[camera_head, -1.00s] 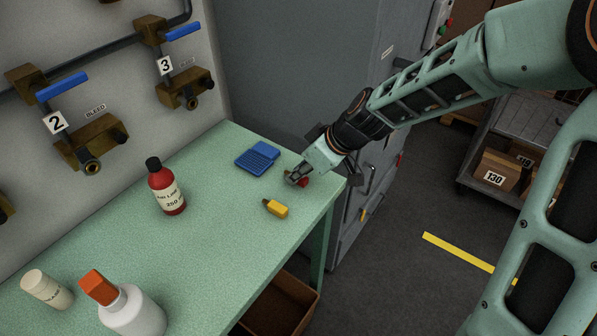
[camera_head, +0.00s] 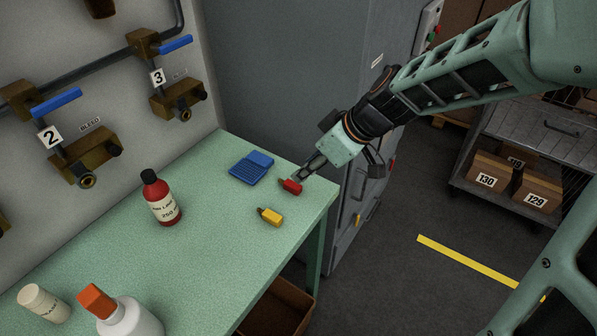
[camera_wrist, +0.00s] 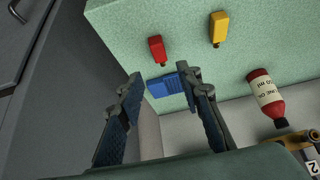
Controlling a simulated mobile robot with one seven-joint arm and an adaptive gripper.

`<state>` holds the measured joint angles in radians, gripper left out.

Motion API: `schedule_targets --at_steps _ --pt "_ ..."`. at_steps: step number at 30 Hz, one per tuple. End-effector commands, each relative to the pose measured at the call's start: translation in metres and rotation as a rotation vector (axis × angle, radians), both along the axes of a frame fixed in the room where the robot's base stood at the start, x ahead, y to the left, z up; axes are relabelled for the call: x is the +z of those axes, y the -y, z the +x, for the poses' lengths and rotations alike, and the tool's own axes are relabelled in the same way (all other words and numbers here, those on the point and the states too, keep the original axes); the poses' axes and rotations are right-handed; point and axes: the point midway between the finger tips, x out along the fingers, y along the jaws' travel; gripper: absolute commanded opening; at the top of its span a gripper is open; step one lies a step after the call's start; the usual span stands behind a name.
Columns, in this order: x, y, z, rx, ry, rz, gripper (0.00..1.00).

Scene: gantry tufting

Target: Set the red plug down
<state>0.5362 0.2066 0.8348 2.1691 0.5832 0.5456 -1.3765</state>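The red plug (camera_head: 291,187) lies on the green table near its far right corner. It also shows in the wrist view (camera_wrist: 157,49), beyond my fingertips and apart from them. My gripper (camera_head: 308,174) is just up and to the right of the plug in the head view. In the wrist view my gripper (camera_wrist: 158,78) has its two fingers wide apart with nothing between them. A yellow plug (camera_head: 270,216) lies nearer on the table, and it also shows in the wrist view (camera_wrist: 219,29).
A blue ribbed block (camera_head: 251,167) lies left of the red plug. Valves line the wall. A grey cabinet (camera_head: 290,85) stands behind.

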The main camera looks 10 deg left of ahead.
Motion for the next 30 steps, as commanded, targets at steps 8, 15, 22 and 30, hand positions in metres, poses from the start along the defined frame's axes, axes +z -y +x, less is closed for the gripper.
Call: schedule_targets --at_steps 8,15,22,30 --pt "0.028 0.017 -0.007 -0.001 0.0 -0.001 0.33" --pt "0.032 0.019 -0.009 0.002 -0.001 0.0 0.33" --pt "0.032 0.019 -0.009 0.002 -0.001 0.0 0.33" --pt "0.037 0.022 0.001 -0.036 0.006 -0.005 0.33"
